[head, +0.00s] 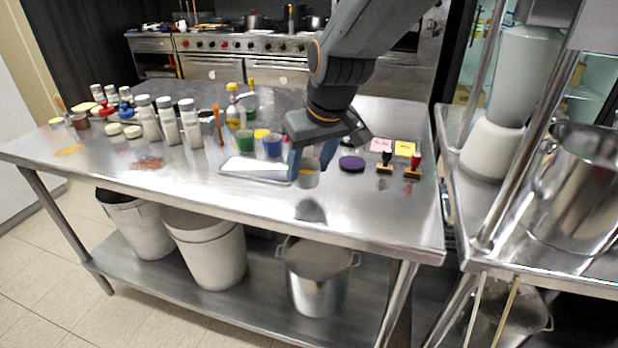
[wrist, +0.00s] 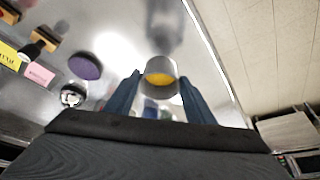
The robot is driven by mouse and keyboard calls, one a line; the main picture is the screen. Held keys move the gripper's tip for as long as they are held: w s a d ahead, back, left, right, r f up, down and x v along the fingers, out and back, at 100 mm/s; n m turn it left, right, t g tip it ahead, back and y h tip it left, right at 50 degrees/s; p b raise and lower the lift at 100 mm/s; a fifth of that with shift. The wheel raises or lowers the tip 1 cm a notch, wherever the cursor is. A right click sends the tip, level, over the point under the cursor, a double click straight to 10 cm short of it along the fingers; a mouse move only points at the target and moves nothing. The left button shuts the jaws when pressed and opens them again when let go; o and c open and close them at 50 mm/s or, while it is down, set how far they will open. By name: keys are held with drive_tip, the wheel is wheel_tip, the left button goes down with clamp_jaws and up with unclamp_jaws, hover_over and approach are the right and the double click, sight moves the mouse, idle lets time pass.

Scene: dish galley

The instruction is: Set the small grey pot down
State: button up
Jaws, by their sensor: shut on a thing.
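The small grey pot (head: 308,179) has yellow stuff inside, and it also shows in the wrist view (wrist: 160,66). My gripper (head: 309,166) is shut on it, with one blue finger on each side in the wrist view (wrist: 159,84). The pot looks upright over the front part of the steel table (head: 225,193). A dark reflection lies on the steel in front of it. I cannot tell for sure whether its base touches the table.
A white tray (head: 252,169) lies just left of the pot. Green (head: 244,142) and blue (head: 272,147) pots stand behind the tray. A purple disc (head: 351,164) and two stamps (head: 384,164) are to the right. The table's front right is clear.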

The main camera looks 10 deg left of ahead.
sight(309, 178)
drive_tip(key=shift+f, duration=1.7)
drive_tip(key=shift+f, duration=0.1)
drive_tip(key=o, duration=1.2)
drive_tip(key=shift+r, duration=0.35)
drive_tip(key=v, duration=1.1)
drive_tip(key=shift+s+d+r, duration=0.15)
drive_tip(key=shift+d+r, duration=0.05)
